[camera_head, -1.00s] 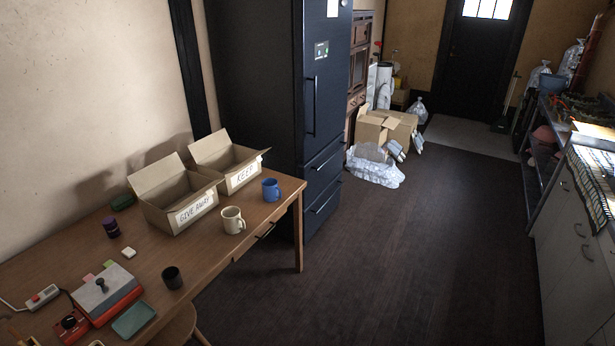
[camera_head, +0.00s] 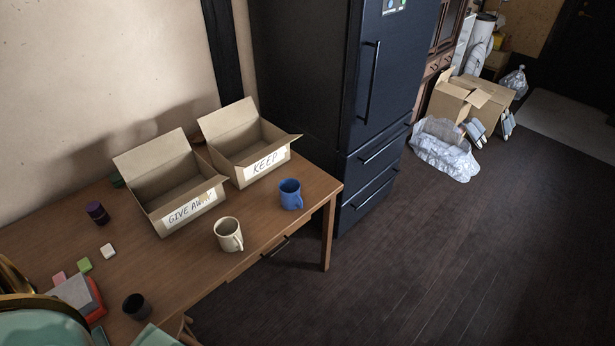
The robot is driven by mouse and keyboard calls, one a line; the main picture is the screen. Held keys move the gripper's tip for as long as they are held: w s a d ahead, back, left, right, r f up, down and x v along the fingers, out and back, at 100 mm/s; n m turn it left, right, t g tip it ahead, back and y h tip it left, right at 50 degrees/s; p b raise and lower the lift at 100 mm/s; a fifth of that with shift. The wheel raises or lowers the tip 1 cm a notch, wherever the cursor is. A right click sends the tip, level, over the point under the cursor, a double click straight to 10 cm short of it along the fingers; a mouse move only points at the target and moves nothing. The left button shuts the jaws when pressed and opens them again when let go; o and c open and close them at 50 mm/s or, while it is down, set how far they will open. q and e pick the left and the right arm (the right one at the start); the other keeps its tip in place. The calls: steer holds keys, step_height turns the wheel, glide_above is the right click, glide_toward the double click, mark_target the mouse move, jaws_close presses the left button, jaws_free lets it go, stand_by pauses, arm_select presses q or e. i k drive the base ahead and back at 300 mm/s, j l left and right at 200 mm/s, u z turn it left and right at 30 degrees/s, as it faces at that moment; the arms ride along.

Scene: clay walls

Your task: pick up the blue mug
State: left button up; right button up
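The blue mug (camera_head: 290,195) stands upright near the right end of the wooden table (camera_head: 255,262), in front of the box marked KEEP (camera_head: 264,167). Its handle points to the right, and nothing touches it. A cream mug (camera_head: 228,235) stands upright to its left and nearer the front edge, in front of the box marked GIVE AWAY (camera_head: 193,209). Neither of my grippers shows in the head view.
Both boxes are open and look empty. A dark cup (camera_head: 136,306), a purple container (camera_head: 97,213) and a small white block (camera_head: 108,250) stand further left. A dark fridge (camera_head: 372,120) rises just beyond the table's right end.

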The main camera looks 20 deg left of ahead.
mark_target(290, 187)
steer(key=i+l+u, duration=0.1)
steer(key=i+u, duration=0.25)
steer(key=i, duration=0.15)
steer(key=i+l+u, duration=0.3)
steer(key=i, duration=0.2)
steer(key=j, duration=0.1)
